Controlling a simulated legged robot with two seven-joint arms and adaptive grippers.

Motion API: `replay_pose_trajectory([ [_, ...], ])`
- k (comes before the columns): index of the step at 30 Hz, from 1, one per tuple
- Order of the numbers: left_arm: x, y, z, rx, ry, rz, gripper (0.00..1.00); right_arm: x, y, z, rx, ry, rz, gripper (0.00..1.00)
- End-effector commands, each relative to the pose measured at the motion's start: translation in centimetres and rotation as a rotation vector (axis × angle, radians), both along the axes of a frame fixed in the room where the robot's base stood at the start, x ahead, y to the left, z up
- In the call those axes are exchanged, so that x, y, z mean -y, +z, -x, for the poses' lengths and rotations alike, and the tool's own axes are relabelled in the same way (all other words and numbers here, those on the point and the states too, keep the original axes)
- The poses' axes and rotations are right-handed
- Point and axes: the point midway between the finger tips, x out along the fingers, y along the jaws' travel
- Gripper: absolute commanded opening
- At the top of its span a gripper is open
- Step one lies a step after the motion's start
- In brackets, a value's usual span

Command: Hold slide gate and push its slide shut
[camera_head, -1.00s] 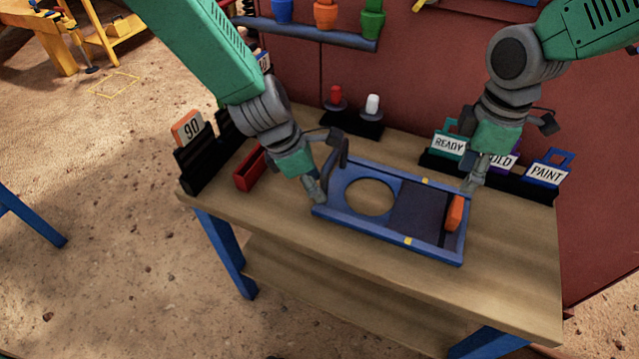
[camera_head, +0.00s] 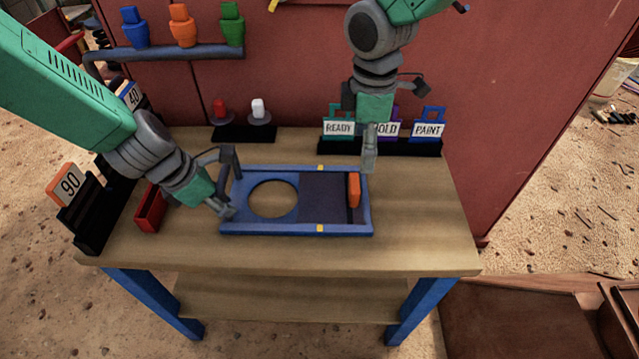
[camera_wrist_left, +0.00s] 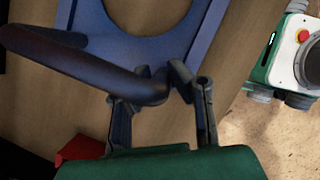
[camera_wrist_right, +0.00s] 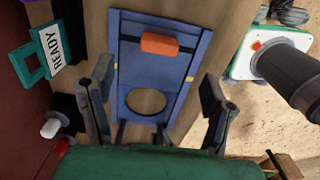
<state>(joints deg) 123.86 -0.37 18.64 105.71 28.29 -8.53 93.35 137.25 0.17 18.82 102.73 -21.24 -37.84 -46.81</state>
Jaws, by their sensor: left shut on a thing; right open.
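The slide gate is a blue rectangular frame (camera_head: 295,232) lying flat on the workbench, with a round hole at its left. My left gripper (camera_head: 228,185) is shut on the dark bar handle (camera_wrist_left: 90,75) at the frame's left end. My right gripper (camera_head: 369,150) is open and empty, above the bench behind the frame's right end. In the right wrist view the orange handle (camera_wrist_right: 160,43) shows beyond my open fingers.
READY (camera_head: 339,129), HOLD and PAINT (camera_head: 429,129) signs stand in a black rack behind the right arm. A red bin (camera_head: 150,208) and a 90 sign (camera_head: 68,184) are at the left. Red and white knobs stand at the back. The bench front is clear.

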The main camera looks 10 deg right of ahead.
Motion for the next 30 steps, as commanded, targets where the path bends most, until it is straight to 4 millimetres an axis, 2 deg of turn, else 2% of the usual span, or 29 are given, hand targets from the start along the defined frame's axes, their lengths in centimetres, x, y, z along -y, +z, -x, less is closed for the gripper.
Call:
replay_pose_trajectory([
  [15, 0.1, -0.1, 0.1, -0.003, -0.003, -0.001, 0.00, 0.1, -9.4, 0.0, -0.002, 0.002, 0.001, 0.72],
  [21, 0.0, -0.1, 0.2, -0.003, -0.003, -0.001, 0.00, 0.1, -11.2, 0.0, 0.000, 0.002, 0.000, 0.72],
  [30, -0.1, -0.2, 0.2, -0.004, -0.002, -0.003, 0.00, 0.1, -11.4, 0.0, 0.000, 0.002, 0.000, 0.72],
])
